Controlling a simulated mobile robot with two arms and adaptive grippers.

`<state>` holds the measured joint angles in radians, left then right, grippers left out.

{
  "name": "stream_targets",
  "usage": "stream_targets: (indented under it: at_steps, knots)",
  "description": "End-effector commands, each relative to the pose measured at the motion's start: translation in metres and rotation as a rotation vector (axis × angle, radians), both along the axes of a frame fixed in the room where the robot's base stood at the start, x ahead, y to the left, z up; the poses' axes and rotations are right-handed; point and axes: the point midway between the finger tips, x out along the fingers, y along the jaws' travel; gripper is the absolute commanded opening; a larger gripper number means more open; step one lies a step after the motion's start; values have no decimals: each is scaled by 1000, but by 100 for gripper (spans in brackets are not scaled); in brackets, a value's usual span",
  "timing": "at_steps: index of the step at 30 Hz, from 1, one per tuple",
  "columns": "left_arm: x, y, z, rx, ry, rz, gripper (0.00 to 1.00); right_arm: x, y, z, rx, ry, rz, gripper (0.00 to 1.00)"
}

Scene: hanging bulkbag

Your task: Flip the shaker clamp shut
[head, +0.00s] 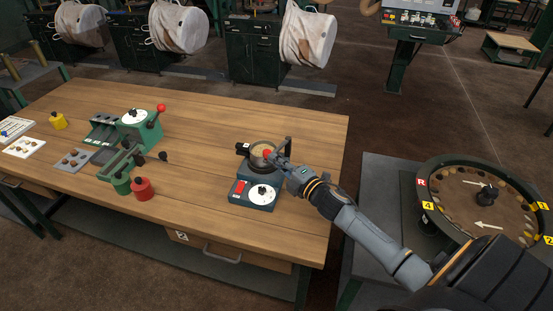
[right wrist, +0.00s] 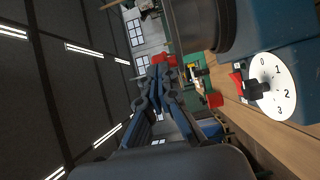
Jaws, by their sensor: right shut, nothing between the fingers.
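The shaker (head: 262,172) is a dark blue machine on the table's right part, with a round pan (head: 258,150) on top and a white dial (head: 262,194) at its front. A dark upright bar (head: 288,146) stands at the pan's right side and a black block (head: 243,148) at its left; I cannot tell the clamp's exact position. My right gripper (head: 278,159) is shut and empty at the pan's right edge, close to a red knob (head: 267,154). In the right wrist view the closed fingers (right wrist: 166,72) point toward a red part (right wrist: 160,58); contact is unclear. My left gripper is not in view.
A green device with a red ball lever (head: 161,107) stands on the table's left part, near a red jar (head: 142,188) and trays. A round sample carousel (head: 481,195) stands on a grey table at right. Bare wood (head: 300,125) lies behind the shaker.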

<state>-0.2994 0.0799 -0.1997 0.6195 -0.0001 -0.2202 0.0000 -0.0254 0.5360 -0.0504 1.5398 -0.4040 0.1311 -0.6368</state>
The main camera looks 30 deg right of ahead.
Motion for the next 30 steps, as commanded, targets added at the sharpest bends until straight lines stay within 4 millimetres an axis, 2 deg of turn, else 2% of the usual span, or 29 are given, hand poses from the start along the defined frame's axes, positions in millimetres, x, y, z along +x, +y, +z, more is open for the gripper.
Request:
stream_targets:
  at_steps: [17,23,30]
  knots:
    - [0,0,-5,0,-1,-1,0,7,7,-1,8,-2,-57,0]
    - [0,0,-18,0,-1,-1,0,21,17,-3,13,-4,-180,0]
    - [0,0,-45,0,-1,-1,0,43,27,-5,11,-3,-351,0]
